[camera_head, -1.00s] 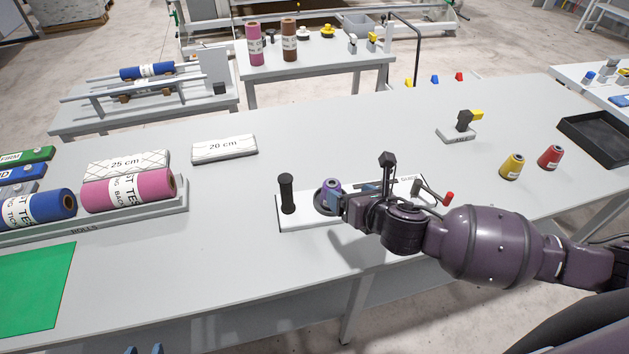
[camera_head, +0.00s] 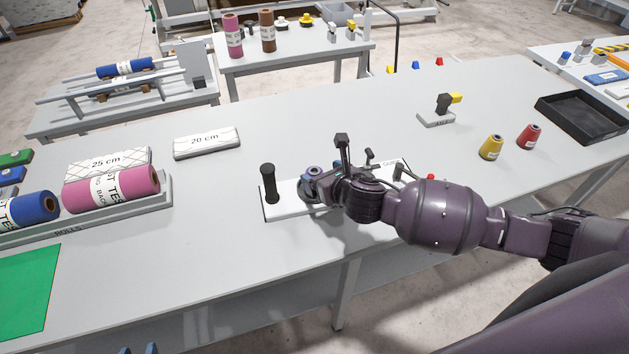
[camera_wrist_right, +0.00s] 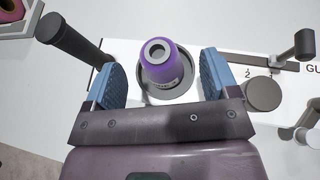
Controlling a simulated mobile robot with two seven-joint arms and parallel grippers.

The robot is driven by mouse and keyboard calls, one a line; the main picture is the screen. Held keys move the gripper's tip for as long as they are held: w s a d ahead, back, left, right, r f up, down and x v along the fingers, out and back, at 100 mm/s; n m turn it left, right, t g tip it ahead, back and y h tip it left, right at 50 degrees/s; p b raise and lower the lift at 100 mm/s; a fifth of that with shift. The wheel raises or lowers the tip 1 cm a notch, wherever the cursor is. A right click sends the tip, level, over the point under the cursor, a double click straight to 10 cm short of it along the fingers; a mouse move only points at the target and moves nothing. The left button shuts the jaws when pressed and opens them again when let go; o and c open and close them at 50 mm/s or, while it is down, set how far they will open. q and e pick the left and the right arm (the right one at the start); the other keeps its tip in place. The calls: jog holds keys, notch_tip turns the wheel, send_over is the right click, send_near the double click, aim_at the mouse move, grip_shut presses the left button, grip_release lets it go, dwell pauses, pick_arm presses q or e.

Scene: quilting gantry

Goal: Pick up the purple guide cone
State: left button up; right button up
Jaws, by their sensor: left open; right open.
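The purple guide cone (camera_wrist_right: 175,68) stands in a dark round dish (camera_wrist_right: 186,88) on a white board (camera_head: 283,206). In the right wrist view it lies between the two blue fingers of my right gripper (camera_wrist_right: 161,66), with a gap on each side. The right gripper (camera_head: 311,184) is open and low over the board in the head view, where it hides most of the cone. My left gripper (camera_head: 140,350) shows only as blue fingertips at the bottom edge. It is open and far from the cone.
A black upright handle (camera_head: 269,184) stands on the board left of the cone.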

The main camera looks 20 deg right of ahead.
aim_at(315, 172)
jog(key=shift+x, duration=2.1)
jog(key=shift+s+a, duration=0.1)
jog(key=shift+a, duration=0.05)
jog(key=shift+c, duration=0.2)
jog(key=c, duration=1)
